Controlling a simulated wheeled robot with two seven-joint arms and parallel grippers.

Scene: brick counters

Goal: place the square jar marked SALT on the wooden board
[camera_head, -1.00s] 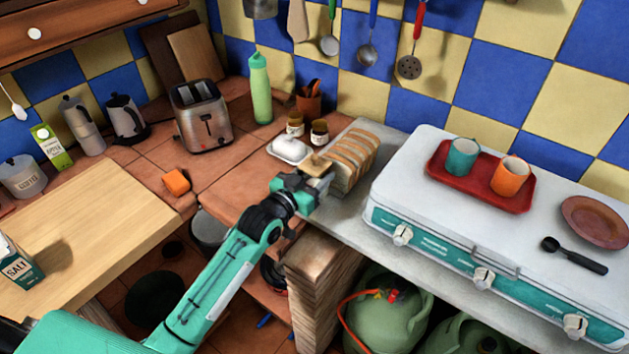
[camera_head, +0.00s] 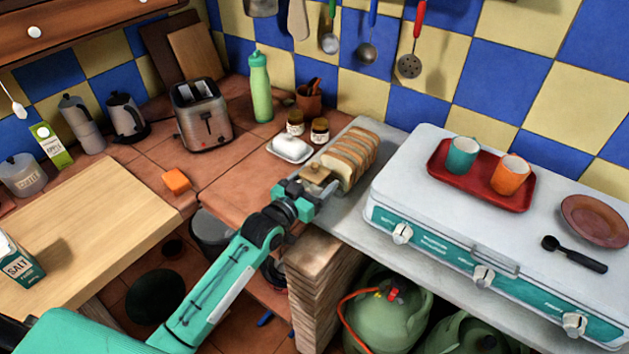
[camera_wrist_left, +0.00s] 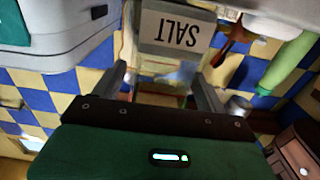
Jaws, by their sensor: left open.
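The square jar marked SALT shows its upside-down label in the left wrist view (camera_wrist_left: 178,30), beyond and between my finger ends. In the head view its wooden lid (camera_head: 316,173) shows at my left gripper (camera_head: 308,197), in front of the sliced loaf; the jar's body is mostly hidden. My left gripper is open around or just short of the jar; I cannot tell if it touches. A broad light wooden board (camera_head: 95,215) lies at the left. A teal and white carton also marked SALT (camera_head: 20,265) stands on it. My right gripper is out of view.
The sliced loaf (camera_head: 350,158) is right behind the jar. A white butter dish (camera_head: 290,149) and small jars are near. A camping stove (camera_head: 480,230) with a red tray stands right. An orange block (camera_head: 176,181) lies near the board. A gap separates the board from the right counter.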

